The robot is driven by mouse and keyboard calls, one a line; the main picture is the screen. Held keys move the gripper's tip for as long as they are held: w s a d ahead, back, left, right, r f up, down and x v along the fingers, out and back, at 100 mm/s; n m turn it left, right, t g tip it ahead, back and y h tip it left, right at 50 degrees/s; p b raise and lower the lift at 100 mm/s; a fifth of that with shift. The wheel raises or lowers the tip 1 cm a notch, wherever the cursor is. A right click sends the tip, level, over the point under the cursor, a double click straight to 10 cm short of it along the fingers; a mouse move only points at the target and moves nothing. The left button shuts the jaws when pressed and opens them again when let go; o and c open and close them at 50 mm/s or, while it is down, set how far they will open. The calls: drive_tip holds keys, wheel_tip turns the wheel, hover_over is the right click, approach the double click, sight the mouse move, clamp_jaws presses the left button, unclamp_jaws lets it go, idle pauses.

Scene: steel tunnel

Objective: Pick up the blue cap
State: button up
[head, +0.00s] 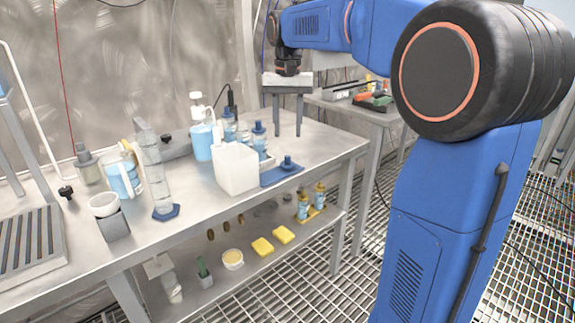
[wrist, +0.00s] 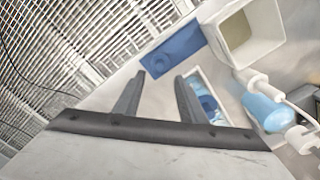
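The blue cap (head: 287,162) sits on a small flat blue tray (head: 270,179) near the front edge of the steel table; it has a knob on top. In the wrist view the cap (wrist: 160,65) blends into the same-coloured blue tray (wrist: 184,45), just beyond my fingertips. My gripper (head: 287,134) points down above the table, behind the cap in the head view. Its two fingers (wrist: 160,76) are apart with nothing between them. It touches nothing that I can see.
A white open container (head: 236,168) stands left of the blue tray. Blue-capped bottles (head: 259,138) in a white tray stand close behind, with a light-blue wash bottle (head: 202,138) further left. The table right of the blue tray is clear up to its edge.

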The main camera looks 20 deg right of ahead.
sight(288, 162)
drive_tip(key=shift+f, duration=4.15)
clamp_jaws()
